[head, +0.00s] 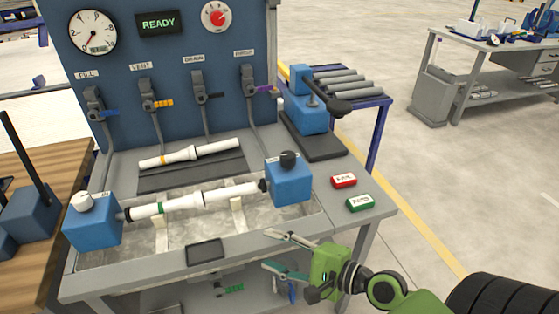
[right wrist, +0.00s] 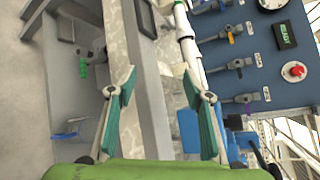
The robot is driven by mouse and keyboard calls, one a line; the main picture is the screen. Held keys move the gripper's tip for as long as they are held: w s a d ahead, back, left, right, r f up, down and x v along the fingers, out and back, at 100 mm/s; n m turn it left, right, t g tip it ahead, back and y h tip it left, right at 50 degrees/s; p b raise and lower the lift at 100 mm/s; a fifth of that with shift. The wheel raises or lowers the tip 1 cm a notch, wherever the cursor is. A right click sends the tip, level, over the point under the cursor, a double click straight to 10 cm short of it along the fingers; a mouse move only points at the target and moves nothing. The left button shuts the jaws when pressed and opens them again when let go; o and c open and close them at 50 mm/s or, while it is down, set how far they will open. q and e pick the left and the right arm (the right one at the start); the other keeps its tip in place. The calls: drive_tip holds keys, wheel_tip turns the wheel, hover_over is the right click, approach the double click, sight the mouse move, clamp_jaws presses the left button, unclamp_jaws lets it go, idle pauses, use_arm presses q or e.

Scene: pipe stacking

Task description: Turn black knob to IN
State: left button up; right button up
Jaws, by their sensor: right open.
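The black knob (head: 288,158) sits on top of the right blue block (head: 288,185) of the test bench. The label beside it is too small to read. A white pipe (head: 200,200) with a green band runs between this block and the left blue block (head: 92,225), which carries a white knob (head: 82,199). My right gripper (head: 268,250) is open and empty at the bench's front edge, below and in front of the black knob, apart from it. Its spread fingers also show in the right wrist view (right wrist: 158,72). My left gripper is out of view.
Red (head: 344,180) and green (head: 360,203) buttons sit right of the black knob. A second pipe (head: 190,154) lies behind on a dark mat. The blue panel (head: 160,50) reads READY. A blue vise (head: 308,105) stands behind right.

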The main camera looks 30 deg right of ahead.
drive_tip(key=w+d+r+m+t+h, duration=0.2)
drive_tip(key=w+d+r+m+t, duration=0.1)
drive_tip(key=d+r+m, duration=0.45)
drive_tip(key=m+t+h, duration=0.2)
drive_tip(key=m+h, duration=0.2)
drive_tip(key=m, duration=0.6)
approach(293, 161)
drive_tip(key=shift+n, duration=0.25)
drive_tip(key=w, duration=1.2)
drive_tip(key=shift+a+r, duration=0.2)
drive_tip(key=shift+a, duration=0.1)
drive_tip(key=c, duration=1.1)
